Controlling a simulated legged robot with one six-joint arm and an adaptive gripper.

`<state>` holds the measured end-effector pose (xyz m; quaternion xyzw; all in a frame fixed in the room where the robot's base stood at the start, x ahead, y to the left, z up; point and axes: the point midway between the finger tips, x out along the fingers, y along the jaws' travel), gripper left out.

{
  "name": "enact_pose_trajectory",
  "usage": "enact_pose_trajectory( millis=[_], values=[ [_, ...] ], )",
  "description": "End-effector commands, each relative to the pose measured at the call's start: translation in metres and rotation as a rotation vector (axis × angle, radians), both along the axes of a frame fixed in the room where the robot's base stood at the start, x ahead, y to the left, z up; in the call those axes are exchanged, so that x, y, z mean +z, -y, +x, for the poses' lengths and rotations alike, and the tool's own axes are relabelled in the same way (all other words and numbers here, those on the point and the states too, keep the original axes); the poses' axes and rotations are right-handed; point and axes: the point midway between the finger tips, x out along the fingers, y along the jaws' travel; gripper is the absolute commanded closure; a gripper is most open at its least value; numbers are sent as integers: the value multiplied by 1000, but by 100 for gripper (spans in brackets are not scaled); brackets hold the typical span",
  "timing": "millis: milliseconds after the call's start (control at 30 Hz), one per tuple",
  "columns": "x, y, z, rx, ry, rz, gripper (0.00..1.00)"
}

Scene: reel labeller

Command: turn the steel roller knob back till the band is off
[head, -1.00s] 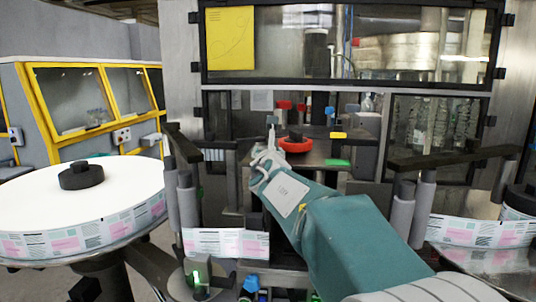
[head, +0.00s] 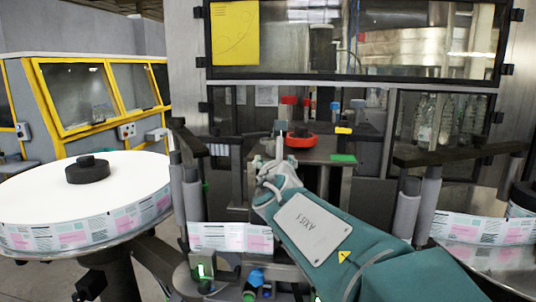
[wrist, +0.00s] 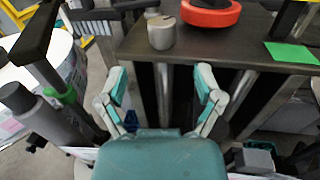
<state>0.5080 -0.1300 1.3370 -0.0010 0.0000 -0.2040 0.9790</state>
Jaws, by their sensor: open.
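A short grey metal cylinder (wrist: 161,32), which looks like the steel roller knob, stands near the front edge of the dark machine table (wrist: 130,46) in the wrist view. It stands left of a red ring (wrist: 211,12). My gripper (wrist: 160,78) is open and empty, with its fingers spread in front of the table edge and apart from the knob. In the head view my gripper (head: 272,168) is before the table, partly hidden by my teal arm. A printed label band (head: 230,237) shows below it; I cannot tell which band the knob bears on.
A large white label reel (head: 60,190) stands at left, and another label reel (head: 465,228) at right. Grey rollers (head: 192,208) and dark bars flank my arm. A green plate (wrist: 291,53) lies on the table. The red ring also shows in the head view (head: 301,140).

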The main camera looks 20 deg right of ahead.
Motion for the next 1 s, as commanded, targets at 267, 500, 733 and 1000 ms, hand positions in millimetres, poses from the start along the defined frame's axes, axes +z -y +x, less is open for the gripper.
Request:
enact_pose_trajectory(
  millis=[267, 500, 733, 1000],
  values=[
    [0, -11, -25, -1, 1, 1, 15],
    [0, -12, -26, -1, 0, 1, 15],
    [0, -11, -26, -1, 0, 1, 15],
    [0, -11, -26, -1, 0, 1, 15]
  ],
)
